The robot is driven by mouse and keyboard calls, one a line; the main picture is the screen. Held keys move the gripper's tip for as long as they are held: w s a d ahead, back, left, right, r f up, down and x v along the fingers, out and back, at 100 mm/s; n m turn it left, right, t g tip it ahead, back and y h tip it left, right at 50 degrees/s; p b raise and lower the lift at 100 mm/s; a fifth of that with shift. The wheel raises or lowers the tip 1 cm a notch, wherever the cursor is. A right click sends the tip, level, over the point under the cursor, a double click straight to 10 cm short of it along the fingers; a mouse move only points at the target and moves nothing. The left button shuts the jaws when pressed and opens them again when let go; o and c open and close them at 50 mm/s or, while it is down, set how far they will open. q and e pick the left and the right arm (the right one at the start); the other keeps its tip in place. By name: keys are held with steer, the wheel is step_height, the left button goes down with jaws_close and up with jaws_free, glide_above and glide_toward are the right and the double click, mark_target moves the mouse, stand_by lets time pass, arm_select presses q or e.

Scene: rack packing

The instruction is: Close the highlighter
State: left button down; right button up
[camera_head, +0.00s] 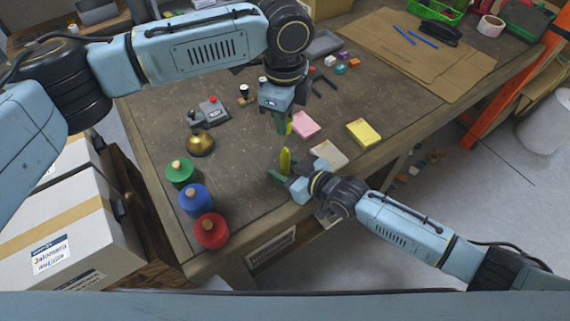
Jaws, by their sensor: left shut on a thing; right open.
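The yellow highlighter body (285,161) stands roughly upright near the front edge of the workbench. My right gripper (279,173) is open at its lower part; I cannot tell whether the fingers touch it. My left gripper (284,127) points down, a little above and behind the body in the picture. It is shut on a small yellow-green piece (289,129), which looks like the highlighter's cap and is mostly hidden by the fingers. The cap and the body are apart.
Pink (305,124), yellow (363,132) and cream (328,154) note pads lie to the right. Green (180,172), blue (194,200) and red (211,230) knobbed round pieces and a brass bell (200,144) stand at left. Cardboard (420,55) covers the far right.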

steer(key=shift+c, duration=0.3)
jaws_close()
arm_select(q)
steer(key=shift+f, duration=2.5)
steer(key=shift+f, duration=0.15)
steer(key=shift+f, duration=0.75)
steer(key=shift+f, duration=0.7)
